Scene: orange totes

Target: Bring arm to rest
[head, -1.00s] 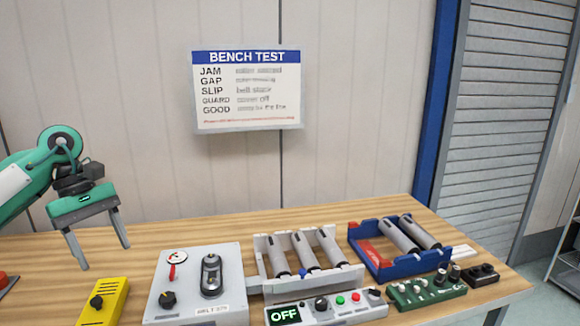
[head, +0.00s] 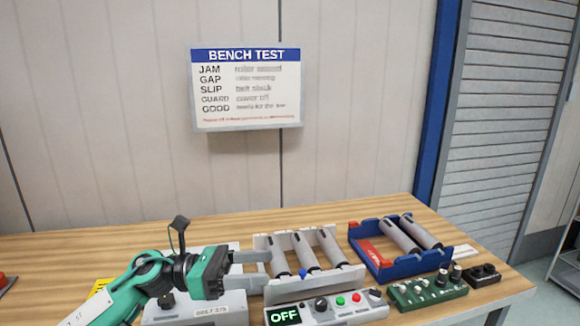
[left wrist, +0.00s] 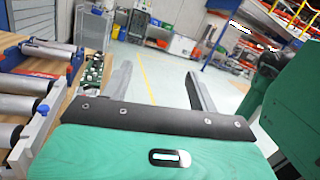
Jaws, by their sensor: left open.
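My left gripper (head: 252,269) comes in from the lower left in the head view, over the grey belt box (head: 235,308), with its fingers pointing right towards the grey roller frame (head: 262,250). I cannot tell from this view whether it touches the frame. In the left wrist view, its two fingers (left wrist: 160,88) stand apart with nothing between them, so it is open and empty. My right gripper is not in view.
A control box reading OFF (head: 330,309) stands in front of the roller frame. A BENCH TEST sign (head: 247,90) hangs on the wall. The table's back strip is clear.

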